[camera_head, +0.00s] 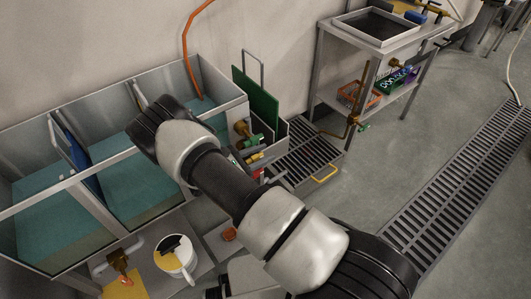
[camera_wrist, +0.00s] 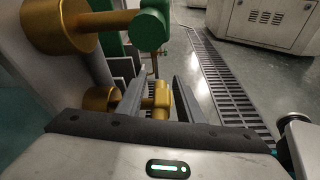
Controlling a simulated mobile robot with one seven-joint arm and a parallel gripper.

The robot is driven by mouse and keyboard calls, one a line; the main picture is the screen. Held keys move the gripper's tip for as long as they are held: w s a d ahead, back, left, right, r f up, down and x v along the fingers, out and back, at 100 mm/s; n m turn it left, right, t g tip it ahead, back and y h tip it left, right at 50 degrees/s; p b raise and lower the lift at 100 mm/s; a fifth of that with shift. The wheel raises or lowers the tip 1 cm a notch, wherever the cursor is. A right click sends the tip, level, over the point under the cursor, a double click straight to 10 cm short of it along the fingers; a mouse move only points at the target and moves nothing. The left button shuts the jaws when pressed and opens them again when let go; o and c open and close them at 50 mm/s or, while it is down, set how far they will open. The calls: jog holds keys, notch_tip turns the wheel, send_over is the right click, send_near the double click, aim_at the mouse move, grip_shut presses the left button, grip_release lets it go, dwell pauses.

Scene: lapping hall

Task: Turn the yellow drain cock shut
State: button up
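The yellow drain cock (camera_head: 255,158) is low on the right end of the tank, just below a cock with a green handle (camera_head: 252,141). In the wrist view, its yellow handle (camera_wrist: 157,98) lies between the two fingers of my gripper (camera_wrist: 160,92). The fingers are apart, one on each side of the handle; I cannot tell whether either touches it. The green-handled cock (camera_wrist: 152,28) is large and close at the upper left there.
The tank (camera_head: 225,108) with teal liquid stands left along the wall. A slatted floor grate (camera_head: 300,155) with a yellow handle lies right of the cocks. A steel table (camera_head: 395,45) stands at the back. A long floor drain (camera_head: 455,190) runs along the right over open floor.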

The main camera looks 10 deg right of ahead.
jog(key=p+v, duration=0.1)
jog(key=v, duration=1.5)
jog(key=shift+r, duration=0.15)
jog(key=s+d+r+m+g+y, duration=0.2)
jog(key=d+r+m, duration=0.15)
jog(key=r, duration=0.35)
jog(key=s+d+r+m+g+y, duration=0.1)
jog(key=d+r+m+g+y, duration=0.1)
jog(key=r+m, duration=0.35)
jog(key=s+d+r+m+g+y, duration=0.2)
jog(key=d+r, duration=0.1)
jog(key=r, duration=0.6)
jog(key=s+d+r+m+t+y, duration=0.25)
jog(key=s+r+m+y, duration=0.2)
jog(key=s+r, duration=0.35)
jog(key=s+d+r+m+t+y, duration=0.25)
jog(key=s+r+m, duration=0.25)
jog(key=s+r, duration=0.25)
notch_tip(320, 180, up, 18)
jog(key=p, duration=1.8)
jog(key=shift+s+a+y, duration=0.3)
jog(key=shift+a, duration=0.15)
